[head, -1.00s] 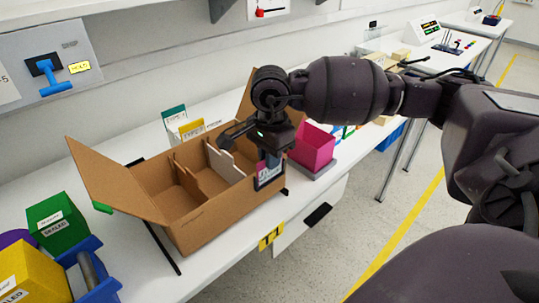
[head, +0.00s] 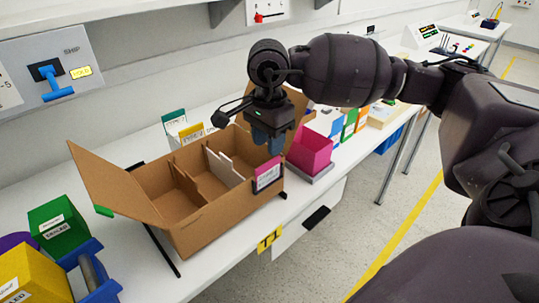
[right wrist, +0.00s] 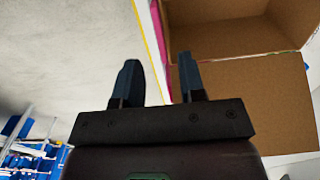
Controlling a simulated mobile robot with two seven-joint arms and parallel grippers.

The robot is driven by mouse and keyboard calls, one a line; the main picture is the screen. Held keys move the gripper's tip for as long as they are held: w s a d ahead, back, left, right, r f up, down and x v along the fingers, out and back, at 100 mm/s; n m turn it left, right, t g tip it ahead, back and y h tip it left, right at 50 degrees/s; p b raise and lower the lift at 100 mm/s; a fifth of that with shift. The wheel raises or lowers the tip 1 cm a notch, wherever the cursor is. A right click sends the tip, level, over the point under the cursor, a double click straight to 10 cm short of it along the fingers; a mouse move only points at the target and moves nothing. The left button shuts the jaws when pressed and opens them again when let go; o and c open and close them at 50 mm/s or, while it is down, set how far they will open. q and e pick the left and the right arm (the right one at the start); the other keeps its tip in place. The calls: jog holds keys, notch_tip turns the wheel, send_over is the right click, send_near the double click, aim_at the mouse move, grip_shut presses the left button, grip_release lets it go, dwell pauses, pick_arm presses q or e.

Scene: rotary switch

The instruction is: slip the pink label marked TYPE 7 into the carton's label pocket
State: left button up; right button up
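The open cardboard carton (head: 215,215) stands on the white bench with its flaps up and dividers inside. The pink label (head: 268,175) sits upright at the carton's front right wall, in the pocket area; its white face shows, but its print is too small to read. My right gripper (head: 266,145) is just above and behind the label, fingers pointing down, apart from it. In the right wrist view its two fingers (right wrist: 160,82) are spread with nothing held between them, and the carton's brown cardboard (right wrist: 245,95) is beside them. My left gripper is not seen.
Green and yellow boxes and a blue tray (head: 95,275) are at left. A switch panel (head: 50,72) is on the wall.

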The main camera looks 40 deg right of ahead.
aim_at(268, 163)
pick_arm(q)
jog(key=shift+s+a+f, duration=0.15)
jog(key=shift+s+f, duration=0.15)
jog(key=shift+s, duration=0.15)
pick_arm(e)
notch_tip(268, 163, up, 5)
jog(key=shift+f, duration=0.1)
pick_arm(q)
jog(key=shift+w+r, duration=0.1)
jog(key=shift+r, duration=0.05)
